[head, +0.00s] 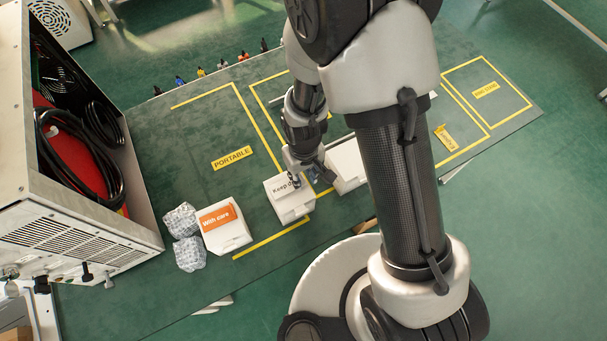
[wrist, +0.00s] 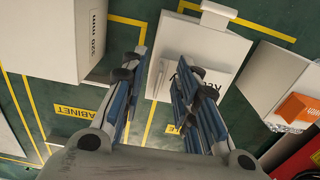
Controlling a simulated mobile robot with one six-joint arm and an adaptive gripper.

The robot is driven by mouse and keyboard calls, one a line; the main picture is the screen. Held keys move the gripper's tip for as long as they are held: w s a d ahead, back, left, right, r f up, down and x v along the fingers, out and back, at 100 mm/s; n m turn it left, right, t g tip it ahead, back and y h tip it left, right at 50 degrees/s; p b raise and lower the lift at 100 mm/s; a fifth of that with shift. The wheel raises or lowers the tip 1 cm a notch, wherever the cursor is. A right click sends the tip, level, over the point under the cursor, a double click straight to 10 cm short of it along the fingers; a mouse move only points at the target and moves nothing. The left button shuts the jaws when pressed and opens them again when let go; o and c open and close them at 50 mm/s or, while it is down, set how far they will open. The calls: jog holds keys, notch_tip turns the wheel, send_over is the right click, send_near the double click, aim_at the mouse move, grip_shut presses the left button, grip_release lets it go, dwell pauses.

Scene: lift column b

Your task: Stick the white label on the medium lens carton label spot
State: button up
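A white carton (head: 290,207) with dark lettering starting "Keep" on its top stands near the mat's front edge. In the wrist view this carton (wrist: 215,50) lies beyond and between the fingers. My gripper (head: 308,180) is low over this carton's upper right side. In the wrist view its two blue-black fingers (wrist: 158,75) are apart, with no clear object between them. Another white carton (head: 347,165) is partly hidden behind my arm; which carton is medium is unclear.
A white carton with an orange "With care" label (head: 218,217) stands left, beside two crumpled patterned bundles (head: 187,236). A large open cabinet (head: 85,225) with cables borders the mat's left. Small coloured items line the back edge. The mat near the "PORTABLE" marking (head: 232,158) is clear.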

notch_tip(320, 180, up, 11)
jog(key=shift+r, duration=0.15)
dwell(0.6)
